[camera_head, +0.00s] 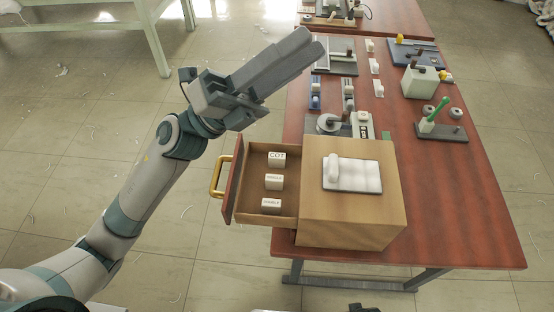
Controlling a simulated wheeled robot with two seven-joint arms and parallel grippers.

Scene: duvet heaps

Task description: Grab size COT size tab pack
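The COT size tab pack (277,160) is a small white block with dark lettering. It sits at the far end of an open drawer (286,220) in a wooden box (365,220). Below it in the same drawer are a white pack that seems to read SINGLE (274,182) and one that seems to read DOUBLE (271,205). My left gripper (312,45) is raised above and beyond the drawer, pointing up and right. Its two thick grey fingers lie side by side with no visible gap and nothing between them. My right gripper is not in view.
The drawer has a yellow handle (217,176) on its left front. A small white bedding model (352,175) lies on top of the box. The red-brown table (470,210) holds trays, blocks and a green-handled tool (435,115) farther back. Its right front is clear.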

